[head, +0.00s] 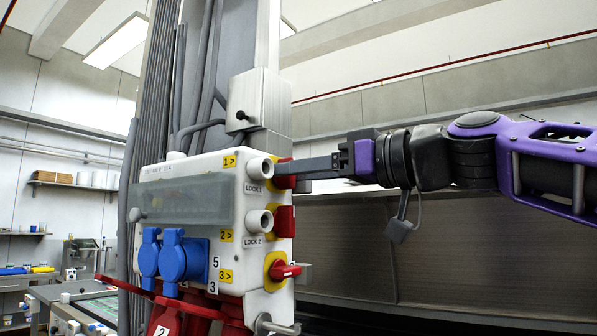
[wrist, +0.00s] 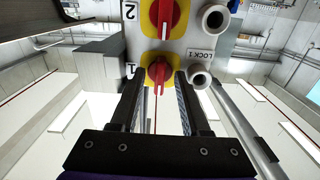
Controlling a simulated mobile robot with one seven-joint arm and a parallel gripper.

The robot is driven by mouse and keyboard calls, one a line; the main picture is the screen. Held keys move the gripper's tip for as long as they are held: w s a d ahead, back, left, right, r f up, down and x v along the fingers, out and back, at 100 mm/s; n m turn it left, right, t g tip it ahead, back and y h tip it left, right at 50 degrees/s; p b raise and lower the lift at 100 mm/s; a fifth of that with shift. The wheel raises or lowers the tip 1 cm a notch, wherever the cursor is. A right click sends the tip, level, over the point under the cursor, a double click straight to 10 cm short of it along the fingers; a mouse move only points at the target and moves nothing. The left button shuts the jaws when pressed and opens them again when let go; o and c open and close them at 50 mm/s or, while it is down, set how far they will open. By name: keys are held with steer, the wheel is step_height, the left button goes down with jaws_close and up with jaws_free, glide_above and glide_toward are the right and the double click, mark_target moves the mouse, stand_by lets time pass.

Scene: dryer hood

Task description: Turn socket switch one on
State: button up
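Socket switch one is a red rotary knob (wrist: 159,73) on a yellow plate beside the "1" label. In the head view its red part (head: 284,174) shows at the box's right side, partly hidden by my fingers. My gripper (wrist: 160,76) has its two fingers apart, one on each side of the knob, with the tips close to it. I cannot tell whether they touch it. In the head view my gripper (head: 302,168) reaches in level from the right. The knob's handle, with a white mark, lies along the finger direction in the wrist view.
The second red switch (wrist: 164,14) sits next to switch one; a third (head: 284,270) is lowest on the box. Round LOCK 1 (head: 260,168) and LOCK 2 (head: 259,220) cylinders project close by. Blue sockets (head: 182,260) are on the front. Space right of the box below my arm is free.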

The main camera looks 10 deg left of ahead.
steer(key=shift+d, duration=0.1)
steer(key=v, duration=1.7)
steer(key=shift+b, duration=0.4)
steer(key=shift+s+d+f, duration=0.1)
steer(key=shift+f, duration=0.05)
